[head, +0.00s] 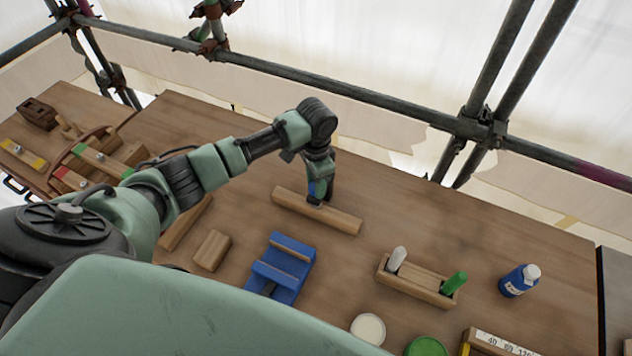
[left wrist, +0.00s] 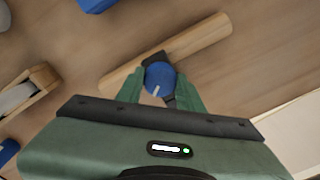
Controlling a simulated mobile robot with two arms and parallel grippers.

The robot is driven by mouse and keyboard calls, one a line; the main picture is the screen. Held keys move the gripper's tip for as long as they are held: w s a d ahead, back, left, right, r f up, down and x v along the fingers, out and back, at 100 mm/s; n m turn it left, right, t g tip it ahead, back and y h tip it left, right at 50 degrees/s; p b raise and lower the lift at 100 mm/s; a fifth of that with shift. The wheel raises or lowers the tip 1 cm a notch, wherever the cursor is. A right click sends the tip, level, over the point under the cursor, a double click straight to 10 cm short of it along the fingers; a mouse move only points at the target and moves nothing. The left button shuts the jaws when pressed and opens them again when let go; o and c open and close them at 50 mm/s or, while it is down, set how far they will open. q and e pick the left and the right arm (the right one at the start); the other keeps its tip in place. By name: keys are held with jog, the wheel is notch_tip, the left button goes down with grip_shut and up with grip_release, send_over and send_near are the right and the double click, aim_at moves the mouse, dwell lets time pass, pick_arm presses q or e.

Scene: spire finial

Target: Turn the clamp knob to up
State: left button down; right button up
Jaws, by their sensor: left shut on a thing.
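The clamp knob (left wrist: 160,76) is round and blue with a short pale mark near its lower edge in the left wrist view. It sits on a dark mount on a long wooden bar (left wrist: 215,38). In the head view the bar (head: 345,222) lies on the bench, and a bit of blue shows at the fingers. My left gripper (left wrist: 165,88) has its green fingers on either side of the knob and is shut on it. In the head view this gripper (head: 319,194) points down onto the bar's middle. My right gripper is out of view.
A wooden holder (head: 418,281) with white and green pieces, a blue bottle (head: 519,281) and round pots stand right. A wooden tray (head: 85,165) is left. Scaffold pipes (head: 360,95) run behind the bench.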

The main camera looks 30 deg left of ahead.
pick_arm(q)
jog(key=n, duration=0.4)
jog(key=shift+n, duration=0.3)
jog(key=n, duration=0.4)
jog(key=shift+n, duration=0.3)
jog(key=n, duration=0.4)
jog(key=shift+r+n, duration=0.1)
jog(key=shift+n, duration=0.2)
jog(key=n, duration=0.3)
jog(key=shift+n, duration=0.3)
jog(key=n, duration=0.4)
jog(key=shift+n, duration=0.3)
jog(key=n, duration=0.3)
jog(key=shift+w+n, duration=0.1)
jog(key=shift+n, duration=0.2)
jog(key=n, duration=0.4)
jog(key=shift+n, duration=2.1)
